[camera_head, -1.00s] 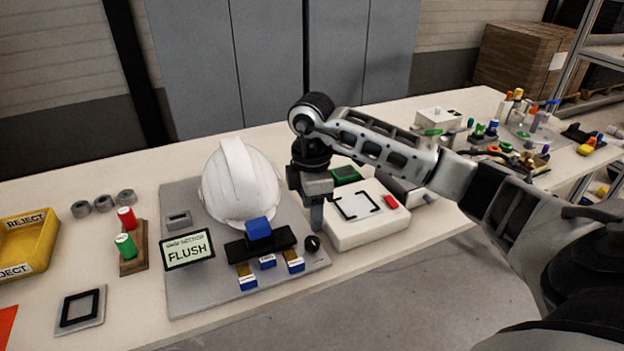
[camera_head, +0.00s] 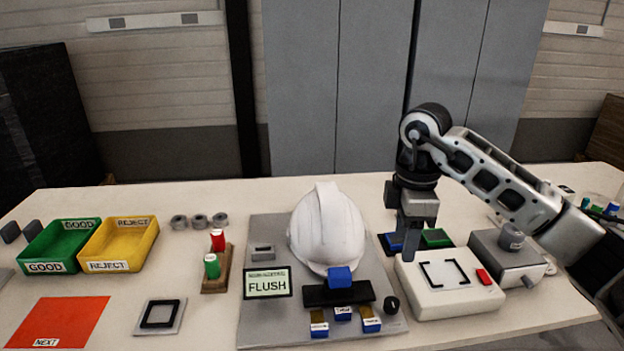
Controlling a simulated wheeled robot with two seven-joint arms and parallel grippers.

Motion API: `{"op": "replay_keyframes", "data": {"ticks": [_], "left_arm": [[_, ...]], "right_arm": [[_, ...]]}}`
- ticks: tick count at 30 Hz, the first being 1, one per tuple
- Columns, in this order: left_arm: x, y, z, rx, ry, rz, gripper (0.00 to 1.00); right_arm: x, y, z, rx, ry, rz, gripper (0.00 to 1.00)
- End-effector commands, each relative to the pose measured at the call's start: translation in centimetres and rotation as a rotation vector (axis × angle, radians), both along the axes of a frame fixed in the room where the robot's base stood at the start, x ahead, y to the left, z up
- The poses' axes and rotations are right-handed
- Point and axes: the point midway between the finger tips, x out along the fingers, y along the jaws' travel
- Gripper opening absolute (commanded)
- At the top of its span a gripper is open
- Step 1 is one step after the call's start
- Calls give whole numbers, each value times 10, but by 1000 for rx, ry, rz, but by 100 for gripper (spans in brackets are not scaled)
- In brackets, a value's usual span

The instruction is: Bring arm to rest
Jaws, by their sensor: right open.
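My right arm comes in from the right, and its gripper (camera_head: 410,243) points down, open, with nothing seen between its fingers. It hangs over the back left of the white box (camera_head: 450,301), to the right of the white helmet shell (camera_head: 327,229); I cannot tell how high above the box it is. The shell rests on a grey board (camera_head: 263,331), with a black fixture bearing a blue block (camera_head: 340,278) in front. A display (camera_head: 267,283) reading FLUSH stands at the front left of the shell. My left gripper is not in view.
A green GOOD bin (camera_head: 59,246) and a yellow REJECT bin (camera_head: 118,245) stand at left. A wooden stand (camera_head: 218,271) holds a red and a green cylinder. An orange NEXT mat (camera_head: 59,322) lies at front left. A grey box (camera_head: 510,262) is right of the gripper.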

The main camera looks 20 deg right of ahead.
Motion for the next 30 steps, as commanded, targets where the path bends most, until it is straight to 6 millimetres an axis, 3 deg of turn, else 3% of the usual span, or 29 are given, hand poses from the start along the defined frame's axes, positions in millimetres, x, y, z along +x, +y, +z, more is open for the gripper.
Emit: {"op": "replay_keyframes", "data": {"ticks": [5,8,11,13,15,19,22,25,28,30], "left_arm": [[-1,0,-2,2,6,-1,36],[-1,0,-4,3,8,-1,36],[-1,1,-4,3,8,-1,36],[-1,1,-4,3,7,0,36],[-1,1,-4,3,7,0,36],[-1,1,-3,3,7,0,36],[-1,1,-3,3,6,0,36],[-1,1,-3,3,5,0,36],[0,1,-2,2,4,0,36],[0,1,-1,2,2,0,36]], "right_arm": [[2,16,-7,57,-17,61,51],[3,59,-21,209,-69,210,51],[-1,127,-28,471,-181,413,51],[-9,181,-21,698,-305,539,51],[-18,227,-1,936,-468,613,51],[-26,272,54,1295,-831,564,51],[-19,269,91,1452,-1117,356,51],[-4,239,106,1470,-1349,37,51],[10,195,90,1344,-1475,-331,51],[13,163,61,1188,-1480,-577,51]]}}
